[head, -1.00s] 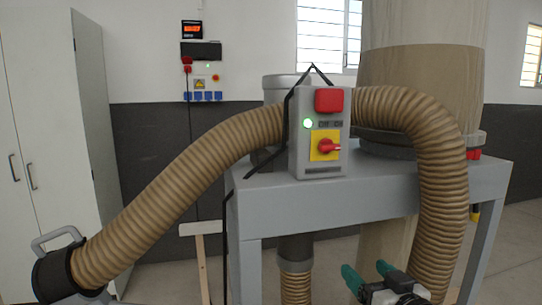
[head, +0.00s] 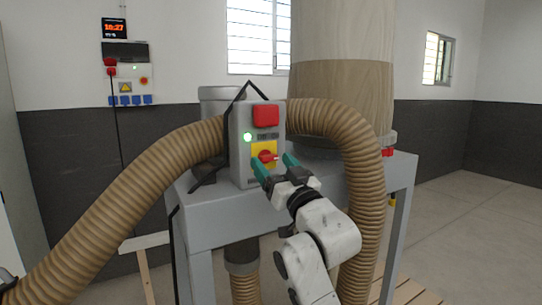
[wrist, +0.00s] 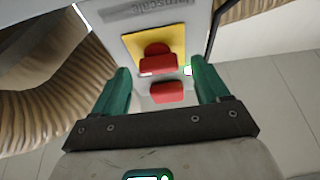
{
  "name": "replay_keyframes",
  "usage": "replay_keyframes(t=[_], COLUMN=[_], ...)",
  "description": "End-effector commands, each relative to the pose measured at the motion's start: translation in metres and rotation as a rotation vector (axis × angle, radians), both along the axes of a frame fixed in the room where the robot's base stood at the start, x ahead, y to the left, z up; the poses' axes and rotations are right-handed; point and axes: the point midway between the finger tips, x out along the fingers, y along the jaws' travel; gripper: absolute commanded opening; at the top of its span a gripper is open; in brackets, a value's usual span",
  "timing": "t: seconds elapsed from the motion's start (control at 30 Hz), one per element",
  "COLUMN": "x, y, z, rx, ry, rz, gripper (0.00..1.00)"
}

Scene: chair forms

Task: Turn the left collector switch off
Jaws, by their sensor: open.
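The collector switch is a red rotary knob (head: 265,157) on a yellow plate (head: 262,147), on the front of a grey control box (head: 243,140). Its handle looks roughly level, pointing right. A green lamp (head: 248,137) glows above left of it, and a red square button (head: 265,116) sits at the top. My gripper (head: 276,165) is open and empty in front of the box, its teal fingers close around the knob's lower right. In the wrist view the knob (wrist: 158,60) lies between the finger ends, with the box upside down. Contact cannot be told.
The box stands on a grey metal frame (head: 215,220). A ribbed tan hose (head: 150,178) runs left and another (head: 368,190) curves down at right, close to my arm. A wall panel with a clock (head: 115,29) is behind. Open floor lies at right.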

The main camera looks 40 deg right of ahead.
Motion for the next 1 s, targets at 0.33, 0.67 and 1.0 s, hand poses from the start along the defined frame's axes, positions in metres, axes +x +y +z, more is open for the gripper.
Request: replay_keyframes(t=[0.33,0.67,1.0], x=[0.0151,0.0148,0.0147], y=[-0.0044,-0.0044,-0.0043], z=[0.0065,0.0062,0.006], rx=[0.001,0.001,0.001], ry=[-0.001,0.0,0.0], rz=[0.0,0.0,0.0], gripper=[0.74,0.58,0.26])
